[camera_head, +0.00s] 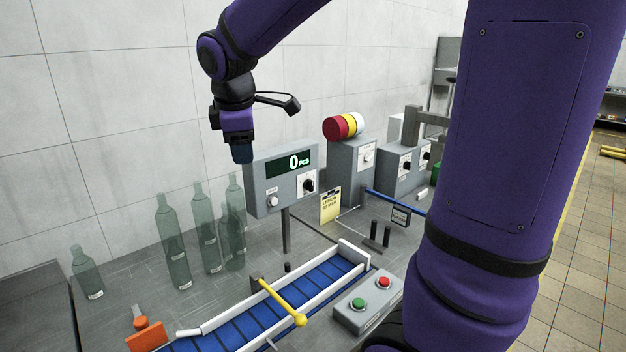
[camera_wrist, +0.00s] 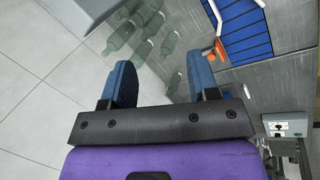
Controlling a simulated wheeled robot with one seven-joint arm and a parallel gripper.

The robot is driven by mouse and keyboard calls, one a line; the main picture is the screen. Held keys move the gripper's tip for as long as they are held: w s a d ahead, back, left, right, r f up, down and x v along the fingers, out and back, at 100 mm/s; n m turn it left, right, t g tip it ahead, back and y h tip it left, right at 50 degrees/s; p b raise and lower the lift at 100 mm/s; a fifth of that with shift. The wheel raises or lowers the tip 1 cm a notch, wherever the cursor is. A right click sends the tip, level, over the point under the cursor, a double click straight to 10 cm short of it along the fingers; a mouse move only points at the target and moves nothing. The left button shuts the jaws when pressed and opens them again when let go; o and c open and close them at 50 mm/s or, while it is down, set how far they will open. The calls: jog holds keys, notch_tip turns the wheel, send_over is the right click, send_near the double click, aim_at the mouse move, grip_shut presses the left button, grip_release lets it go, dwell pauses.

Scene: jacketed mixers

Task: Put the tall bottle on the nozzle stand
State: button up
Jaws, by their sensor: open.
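Several translucent grey-green bottles stand upright on the grey worktop at the left in the head view. Tall ones are a left bottle (camera_head: 173,244), a middle bottle (camera_head: 207,228) and a right one (camera_head: 235,215) beside it, partly overlapping. A shorter bottle (camera_head: 87,271) stands apart at far left.
A blue conveyor (camera_head: 262,312) with white rails and a yellow lever (camera_head: 284,303) lies in front. A button box (camera_head: 367,302) is right of it. A counter box (camera_head: 283,178) on a post reads 0. Grey control boxes and a tiled wall are behind.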

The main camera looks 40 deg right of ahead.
aim_at(223, 202)
jog(key=s+r+m+t+y, duration=0.1)
jog(key=s+m, duration=0.5)
jog(key=s, duration=0.6)
jog(key=shift+s+a+r, duration=0.25)
jog(key=shift+s+r, duration=0.05)
jog(key=shift+r, duration=0.3)
jog(key=shift+o, duration=0.3)
jog(key=s+a+f+m+t+y, duration=0.1)
jog(key=s+f+m, duration=0.1)
jog(key=s+m, duration=0.4)
jog(key=s, duration=0.3)
jog(key=shift+s, duration=0.35)
jog(key=w+d+f+m+t, duration=0.1)
jog(key=w+d+f+t, duration=0.2)
jog(key=w, duration=0.9)
jog(key=w+f+t, duration=0.2)
jog(key=w+f, duration=0.3)
jog(key=w, duration=0.6)
jog(key=w+d+f+n+t, duration=0.1)
jog(key=w+f+t, duration=0.35)
jog(key=f, duration=0.35)
jog(key=w+d+f+t, duration=0.1)
jog(key=w+f+t, duration=0.3)
jog(key=w+f, duration=0.3)
jog(key=shift+g, duration=0.25)
jog(key=w, duration=1)
jog(key=shift+f, duration=0.35)
jog(key=shift+s, duration=0.1)
grip_shut()
